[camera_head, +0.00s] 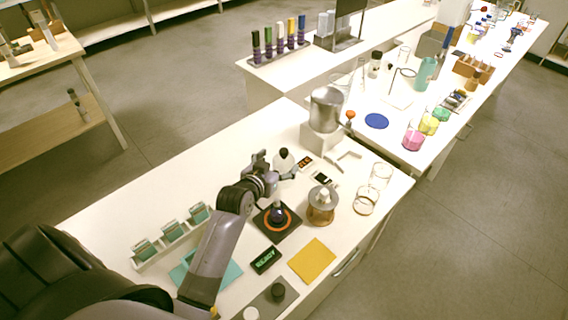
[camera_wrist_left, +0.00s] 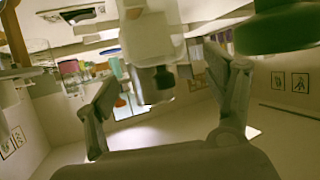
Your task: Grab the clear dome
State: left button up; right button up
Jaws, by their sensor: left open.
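My left gripper (camera_head: 277,167) is over the near table, to the left of and nearer than that stand, apart from the cover. A white bottle with a black cap (camera_head: 284,158) is close by its fingers. In the left wrist view the gripper (camera_wrist_left: 165,100) is open, with a white body with a dark tip (camera_wrist_left: 150,40) beyond the fingers. My right gripper is out of view.
Glass vessels (camera_head: 366,201) stand at the right edge of the near table.

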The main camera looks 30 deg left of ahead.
aim_at(282, 162)
pick_arm(q)
jog(key=shift+f+x, duration=0.2)
jog(key=shift+x, duration=1.1)
jog(key=shift+f+x, duration=0.2)
jog(key=shift+x, duration=1.15)
jog(key=shift+s, duration=0.25)
jog(key=shift+c, duration=0.5)
jog(key=c, duration=1.2)
